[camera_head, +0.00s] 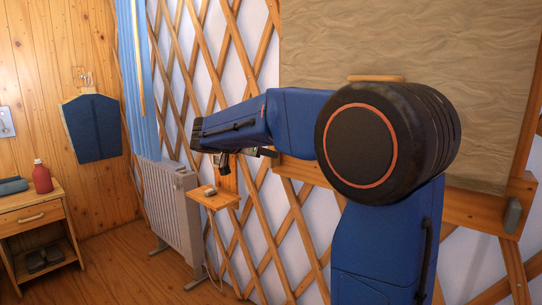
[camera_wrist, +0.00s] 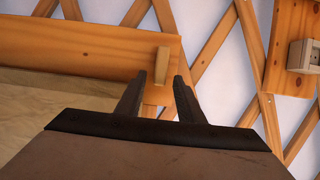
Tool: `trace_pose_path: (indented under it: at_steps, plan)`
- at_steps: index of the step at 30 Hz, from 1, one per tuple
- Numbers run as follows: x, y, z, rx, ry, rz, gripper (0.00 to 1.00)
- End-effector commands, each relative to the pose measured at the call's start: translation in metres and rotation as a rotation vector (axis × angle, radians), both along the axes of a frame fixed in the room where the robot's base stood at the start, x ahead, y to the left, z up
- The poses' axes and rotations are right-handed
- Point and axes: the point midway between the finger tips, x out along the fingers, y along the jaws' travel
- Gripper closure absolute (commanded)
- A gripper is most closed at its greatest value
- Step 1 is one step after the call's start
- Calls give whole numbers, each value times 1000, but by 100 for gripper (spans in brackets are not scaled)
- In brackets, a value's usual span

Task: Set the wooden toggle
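A small wooden toggle (camera_wrist: 163,66) stands out from the end of a wooden rail (camera_wrist: 90,45) in the wrist view. It is a pale peg, upright in the picture. My gripper (camera_wrist: 161,80) is open, with its two dark fingers pointing at the rail's end. In the head view my gripper (camera_head: 262,153) is at the rail's left end, partly hidden by my arm. The toggle there is hidden or too small to tell.
A beige panel (camera_head: 410,60) hangs above the rail, with a grey piece (camera_head: 512,214) at the rail's right end. A small shelf (camera_head: 215,200), a white radiator (camera_head: 170,205) and a bedside table (camera_head: 35,225) stand left. A pale box (camera_wrist: 301,55) sits right in the wrist view.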

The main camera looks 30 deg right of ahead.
Motion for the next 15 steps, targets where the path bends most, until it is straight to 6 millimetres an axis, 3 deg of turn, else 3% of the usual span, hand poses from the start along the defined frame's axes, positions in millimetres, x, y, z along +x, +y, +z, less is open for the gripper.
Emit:
trace_pose_path:
  at_steps: [6,15]
  plan:
    - [8,-23,-10,0,-1,0,66]
    - [11,-30,-13,0,0,0,66]
